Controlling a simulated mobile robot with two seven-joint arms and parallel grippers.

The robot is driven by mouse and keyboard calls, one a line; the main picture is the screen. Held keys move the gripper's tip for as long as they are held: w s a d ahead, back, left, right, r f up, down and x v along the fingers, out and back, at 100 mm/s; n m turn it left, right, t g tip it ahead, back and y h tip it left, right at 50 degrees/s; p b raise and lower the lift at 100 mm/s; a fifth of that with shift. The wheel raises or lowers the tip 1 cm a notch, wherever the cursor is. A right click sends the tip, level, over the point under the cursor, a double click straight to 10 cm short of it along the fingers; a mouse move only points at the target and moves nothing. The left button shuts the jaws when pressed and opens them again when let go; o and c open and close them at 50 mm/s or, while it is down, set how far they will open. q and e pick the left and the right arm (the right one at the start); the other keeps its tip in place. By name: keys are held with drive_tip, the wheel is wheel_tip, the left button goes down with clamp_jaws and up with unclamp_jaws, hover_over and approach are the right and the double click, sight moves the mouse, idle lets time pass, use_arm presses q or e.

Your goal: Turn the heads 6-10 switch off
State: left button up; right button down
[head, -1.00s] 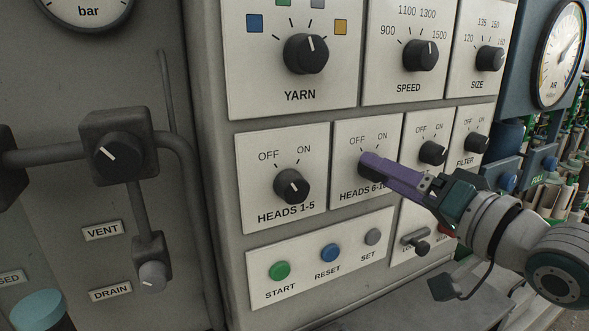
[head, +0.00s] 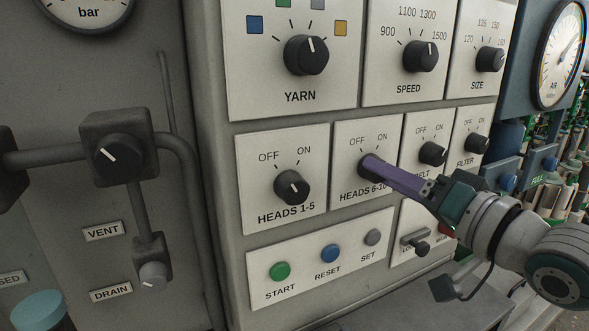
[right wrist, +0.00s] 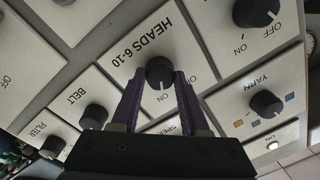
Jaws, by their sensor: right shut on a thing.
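The heads 6-10 switch is a black round knob (head: 369,164) on a cream panel (head: 343,133) marked OFF and ON. My right gripper (head: 369,168) has its purple fingers at this knob and partly covers it in the head view. In the right wrist view the fingers (right wrist: 158,88) stand on both sides of the knob (right wrist: 159,70), shut on it. The knob's white mark points down in that view, towards lettering that looks like ON. A finger partly hides the other lettering. My left gripper is not in view.
The heads 1-5 knob (head: 291,188) is to the left and the belt knob (head: 432,153) close to the right. Yarn (head: 306,55) and speed (head: 420,56) knobs sit above. Start (head: 280,271), reset (head: 330,253) and set (head: 373,237) buttons are below.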

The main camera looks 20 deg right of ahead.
drive_tip(key=n+p, duration=0.3)
drive_tip(key=n, duration=0.8)
drive_tip(key=shift+r+h, duration=0.1)
drive_tip(key=shift+h, duration=0.3)
drive_tip(key=shift+a+n, duration=0.1)
drive_tip(key=shift+n, duration=0.2)
drive_tip(key=shift+c, duration=2)
unclamp_jaws()
